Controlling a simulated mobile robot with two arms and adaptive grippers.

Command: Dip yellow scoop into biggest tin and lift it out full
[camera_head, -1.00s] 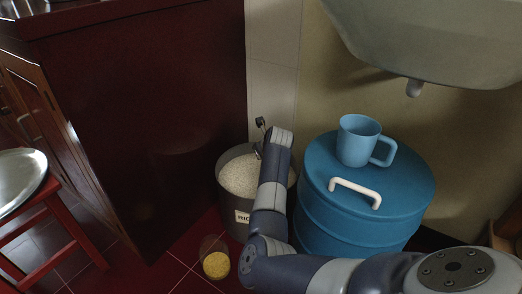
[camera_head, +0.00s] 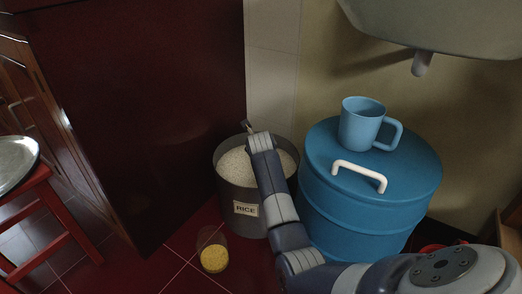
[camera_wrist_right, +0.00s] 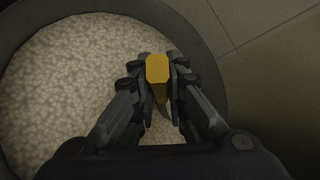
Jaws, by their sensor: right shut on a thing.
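The biggest tin in view is a grey round tin (camera_head: 226,196) labelled RICE, standing on the floor and filled with pale grains (camera_head: 236,165). My right gripper (camera_wrist_right: 158,68) is shut on the yellow scoop (camera_wrist_right: 157,75). In the wrist view only the scoop's yellow handle shows clearly, above the rice near the tin's rim (camera_wrist_right: 207,40). The scoop's bowl is hidden or too dark to make out, so I cannot tell whether it touches the rice. In the head view my right gripper (camera_head: 247,127) is at the tin's far side, mostly hidden behind my wrist. My left gripper is not in view.
A blue drum (camera_head: 345,217) with a white handle (camera_head: 360,174) and a blue mug (camera_head: 360,125) on its lid stands close right of the tin. A clear jar of yellow grain (camera_head: 214,256) is in front. A dark red cabinet (camera_head: 140,120) stands left, a basin (camera_head: 440,25) above right.

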